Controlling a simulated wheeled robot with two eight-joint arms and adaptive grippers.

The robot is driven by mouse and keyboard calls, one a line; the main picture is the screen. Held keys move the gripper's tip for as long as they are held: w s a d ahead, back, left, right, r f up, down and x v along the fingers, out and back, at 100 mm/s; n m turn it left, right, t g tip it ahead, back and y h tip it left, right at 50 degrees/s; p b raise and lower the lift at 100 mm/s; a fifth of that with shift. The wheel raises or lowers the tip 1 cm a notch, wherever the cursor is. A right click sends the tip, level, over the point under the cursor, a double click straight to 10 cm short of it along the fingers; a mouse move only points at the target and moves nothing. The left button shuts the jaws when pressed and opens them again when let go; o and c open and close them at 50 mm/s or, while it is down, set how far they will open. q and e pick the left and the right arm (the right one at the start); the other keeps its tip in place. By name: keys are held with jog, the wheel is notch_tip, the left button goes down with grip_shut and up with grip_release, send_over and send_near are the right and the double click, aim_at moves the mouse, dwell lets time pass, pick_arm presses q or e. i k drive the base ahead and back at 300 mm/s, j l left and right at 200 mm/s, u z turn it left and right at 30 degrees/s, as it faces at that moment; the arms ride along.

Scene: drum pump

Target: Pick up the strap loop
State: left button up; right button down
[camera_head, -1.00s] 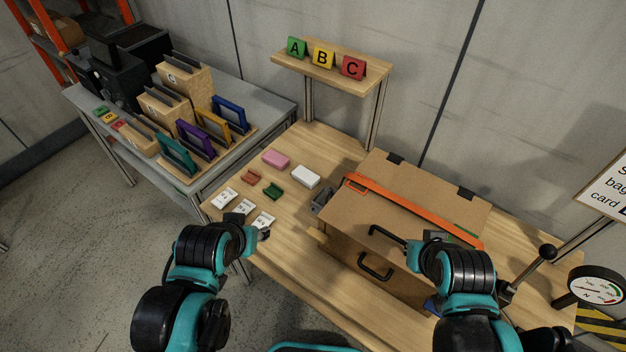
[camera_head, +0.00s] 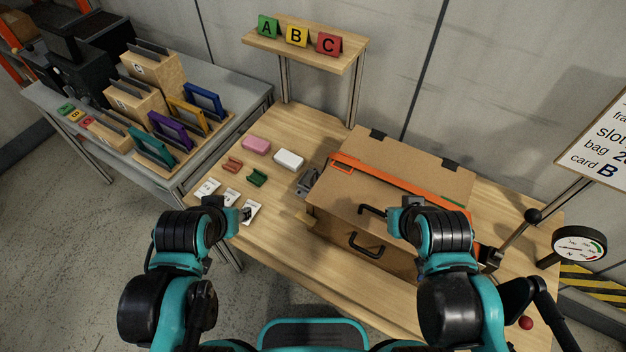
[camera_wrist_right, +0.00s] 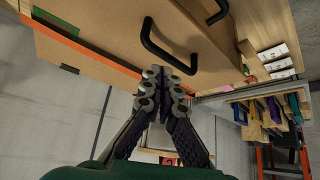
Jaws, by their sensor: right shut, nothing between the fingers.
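An orange strap (camera_head: 352,163) lies across the top of a large cardboard box (camera_head: 423,178). Its edge band also shows in the wrist view (camera_wrist_right: 108,67). A black handle (camera_head: 372,210) stands on the box lid, and another black handle (camera_head: 366,247) is on the front. My right gripper (camera_wrist_right: 165,72) is shut and empty, its fingertips close to a black handle (camera_wrist_right: 168,52) in the wrist view; contact cannot be told. My left gripper (camera_head: 247,213) is above the white cards; its finger opening is too small to read.
Pink (camera_head: 256,144) and white (camera_head: 289,159) blocks, plus white cards (camera_head: 206,189), lie on the table left of the box. A gauge (camera_head: 579,245) and a black-knobbed lever (camera_head: 533,216) stand at right. A shelf (camera_head: 310,53) holds A, B, C signs.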

aim_at(313, 179)
jog(key=i+j, duration=0.1)
jog(key=j, duration=0.15)
jog(key=i+j, duration=0.1)
jog(key=j, duration=0.15)
jog(key=i+j+z, duration=0.1)
jog(key=j+z, duration=0.5)
jog(key=z, duration=0.15)
jog(key=j+z, duration=0.4)
jog(key=z, duration=0.4)
jog(key=i+l, duration=0.05)
